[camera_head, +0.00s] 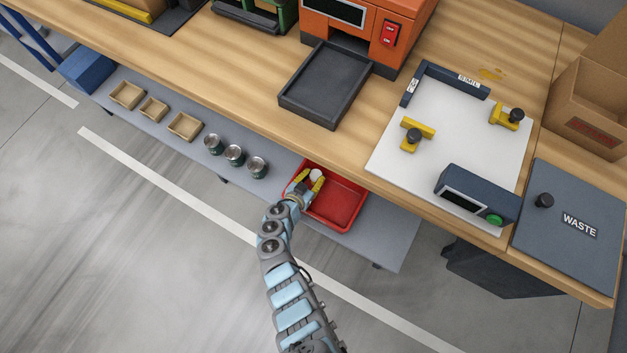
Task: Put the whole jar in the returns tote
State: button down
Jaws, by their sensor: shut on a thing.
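A red tote (349,214) stands on the grey lower shelf, below the wooden bench's front edge. My gripper (314,182) is at the tote's left part, its yellow fingers shut on a small white-topped thing (316,174), which looks like the jar. Most of the jar is hidden by the fingers, so I cannot tell if it is whole. I cannot tell whether it touches the tote's floor or hangs just above it. The rest of the tote looks empty.
Several things line the shelf to the left: cans (234,155) and small wooden trays (184,126). The bench edge overhangs behind the tote. On the bench are a black tray (325,85), a white board (455,135) with yellow clamps, and a waste lid (572,215).

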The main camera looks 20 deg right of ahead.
aim_at(312, 182)
jog(key=shift+w+d+f+b, duration=0.1)
jog(key=shift+w+f+b, duration=0.2)
jog(key=shift+f, duration=0.2)
jog(key=shift+f+b, duration=0.8)
jog(key=shift+f, duration=0.55)
jog(key=shift+f, duration=0.1)
jog(key=c, duration=0.8)
grip_release()
jog(key=shift+s+a+r+p, duration=0.3)
jog(key=shift+a+r, duration=0.05)
jog(key=shift+r, duration=0.05)
jog(key=p+v, duration=0.2)
jog(key=v, duration=0.9)
jog(key=shift+s+f+p, duration=0.1)
jog(key=shift+p, duration=0.25)
